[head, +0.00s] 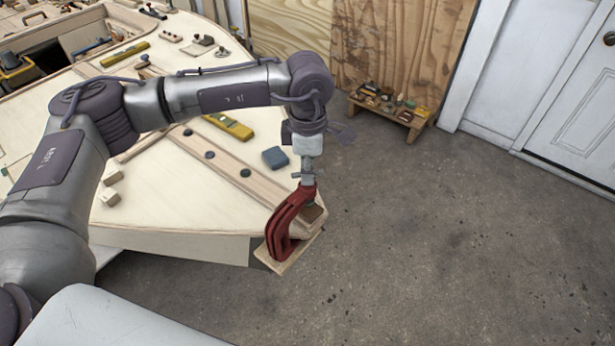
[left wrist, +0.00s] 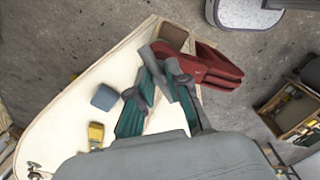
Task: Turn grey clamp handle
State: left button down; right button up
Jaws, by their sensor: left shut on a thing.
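A red clamp (head: 290,222) sits upright at the pointed end of the plywood hull (head: 190,215), around its edge. Its grey handle (head: 308,176) stands up at the top of the clamp. My left gripper (head: 306,160) comes down from above and is shut on the handle. In the left wrist view the red clamp (left wrist: 208,66) lies just beyond the teal-padded fingers (left wrist: 160,82), and the grey handle (left wrist: 183,88) is between them, partly hidden. My right gripper is in neither view.
A blue block (head: 275,157) and a yellow level (head: 228,126) lie on the hull near the clamp. Small wooden blocks (head: 108,185) lie at its left. A low wooden stand (head: 388,110) with small items is by the wall. The concrete floor (head: 440,235) is clear at right.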

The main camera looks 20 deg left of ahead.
pick_arm(q)
jog(key=shift+r+m+b, duration=0.1)
jog(key=shift+m+b, duration=0.4)
jog(key=shift+m, duration=0.1)
jog(key=c, duration=1)
grip_release()
notch_tip(320, 180, up, 12)
